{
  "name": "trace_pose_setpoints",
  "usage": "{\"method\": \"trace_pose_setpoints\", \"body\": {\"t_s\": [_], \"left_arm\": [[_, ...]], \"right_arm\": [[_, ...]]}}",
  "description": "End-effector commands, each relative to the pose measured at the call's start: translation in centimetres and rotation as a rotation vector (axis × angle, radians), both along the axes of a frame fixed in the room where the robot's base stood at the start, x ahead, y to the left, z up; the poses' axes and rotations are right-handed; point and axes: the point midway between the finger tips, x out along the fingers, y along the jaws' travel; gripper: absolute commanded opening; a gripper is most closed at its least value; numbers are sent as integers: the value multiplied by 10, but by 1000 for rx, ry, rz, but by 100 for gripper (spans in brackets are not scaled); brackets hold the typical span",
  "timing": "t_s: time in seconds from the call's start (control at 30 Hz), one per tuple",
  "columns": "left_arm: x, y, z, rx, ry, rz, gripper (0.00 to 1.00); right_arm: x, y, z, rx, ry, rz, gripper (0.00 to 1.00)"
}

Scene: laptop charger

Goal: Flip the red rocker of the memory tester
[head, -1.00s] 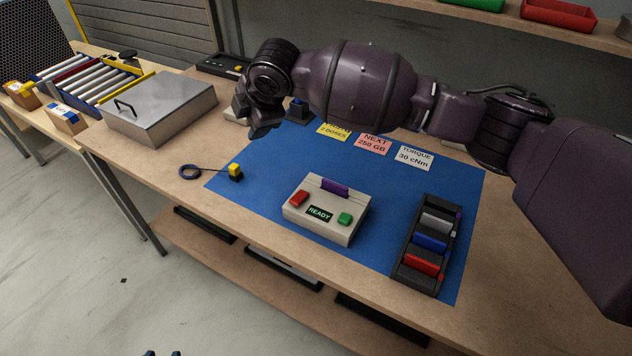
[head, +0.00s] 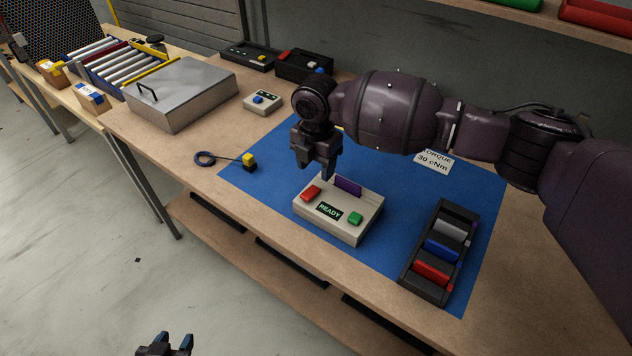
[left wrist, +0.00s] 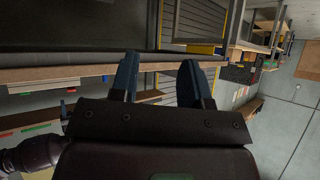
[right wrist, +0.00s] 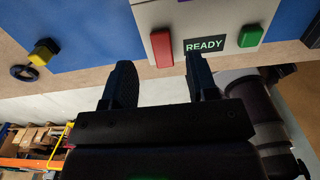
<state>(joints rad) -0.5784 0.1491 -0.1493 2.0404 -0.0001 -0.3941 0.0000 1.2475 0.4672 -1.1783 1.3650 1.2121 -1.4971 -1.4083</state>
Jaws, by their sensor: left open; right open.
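The memory tester (head: 338,213) is a pale box on the blue mat (head: 395,205), with a display reading READY, a green button (head: 355,218) and a purple stick (head: 347,186) standing in its top. Its red rocker (head: 311,193) is at the left of the top face. In the right wrist view the red rocker (right wrist: 162,49) lies ahead of the space between the fingers. My right gripper (head: 317,172) points down, open and empty, just above and behind the rocker, apart from it. My left gripper (head: 166,344) is open and empty, low over the floor, away from the bench.
A black rack (head: 440,252) with coloured sticks stands right of the tester. A yellow-and-black block with a cable (head: 249,162) lies to the left. A metal lidded box (head: 182,92) and a small box with a blue button (head: 262,102) stand farther back.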

Motion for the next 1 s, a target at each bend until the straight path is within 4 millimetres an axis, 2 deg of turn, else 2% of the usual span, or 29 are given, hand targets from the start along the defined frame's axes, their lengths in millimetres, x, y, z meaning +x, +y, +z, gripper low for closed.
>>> {"method": "trace_pose_setpoints", "body": {"t_s": [0.03, 0.1, 0.3, 0.5, 0.77, 0.87, 1.0], "left_arm": [[-1, 0, -3, 0, 3, -1, 43], [0, -1, -4, 0, 4, 0, 43], [2, -2, -4, -2, 3, -2, 43], [6, -3, -1, -4, -7, -4, 43], [9, -4, 2, -5, -16, -6, 43], [9, -4, 1, -5, -15, -5, 43], [7, -4, -1, -4, -10, -4, 43]], "right_arm": [[-1, 0, -13, -1, 5, -1, 53], [0, 0, -24, -1, 3, -1, 53], [0, 0, -47, 0, 1, -1, 53], [0, 0, -56, 0, 0, -1, 53], [0, 0, -57, 0, -1, -1, 53], [0, 0, -57, 0, -1, -1, 41], [0, 0, -57, 0, -1, -1, 20]]}}
